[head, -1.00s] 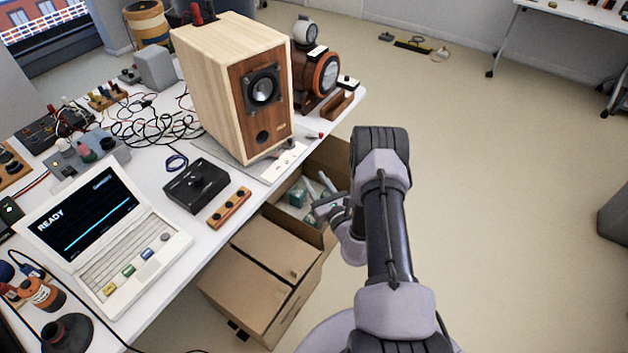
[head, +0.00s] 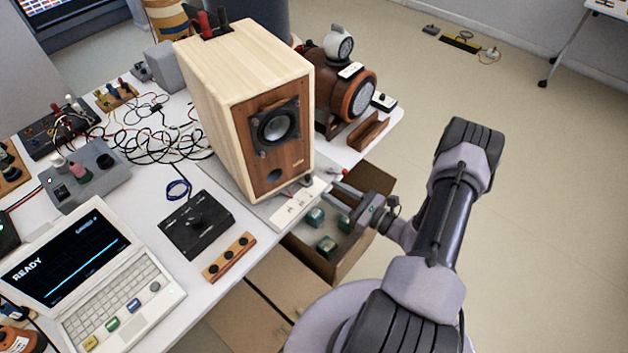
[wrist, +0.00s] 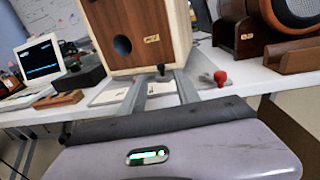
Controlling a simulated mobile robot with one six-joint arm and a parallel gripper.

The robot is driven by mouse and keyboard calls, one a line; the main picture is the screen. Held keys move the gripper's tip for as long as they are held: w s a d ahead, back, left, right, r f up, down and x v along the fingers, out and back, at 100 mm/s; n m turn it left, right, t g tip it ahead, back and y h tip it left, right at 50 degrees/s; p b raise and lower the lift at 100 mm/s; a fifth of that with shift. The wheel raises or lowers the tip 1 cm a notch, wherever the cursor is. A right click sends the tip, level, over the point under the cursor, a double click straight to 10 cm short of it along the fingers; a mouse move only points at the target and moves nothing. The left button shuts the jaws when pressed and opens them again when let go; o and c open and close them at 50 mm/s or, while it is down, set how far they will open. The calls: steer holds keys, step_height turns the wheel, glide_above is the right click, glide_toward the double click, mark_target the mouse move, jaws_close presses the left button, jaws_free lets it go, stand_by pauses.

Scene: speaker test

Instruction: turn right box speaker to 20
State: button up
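The wooden box speaker (head: 235,95) stands on the table, its dark-brown front with a round cone facing right. It also shows in the wrist view (wrist: 145,35), cut off at the top. A small dark knob (wrist: 160,70) sits low in front of it. A white labelled plate (head: 297,203) lies at the speaker's base; its marks are too small to read. My gripper (head: 337,190) is at the table edge by the speaker's front. In the wrist view its two fingers (wrist: 166,82) are apart, pointing at the dark knob, with nothing visibly held. Contact cannot be told.
A red knob (wrist: 221,77) is right of the fingers. A round brown speaker (head: 350,97) stands behind the box speaker. An open cardboard box (head: 368,185) lies beneath the gripper. A black control box (head: 197,225) and a laptop (head: 115,290) occupy the near table.

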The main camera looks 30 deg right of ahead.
steer(key=b+x, duration=0.1)
steer(key=x, duration=0.6)
steer(key=shift+w, duration=0.15)
jaws_close()
stand_by(1.1)
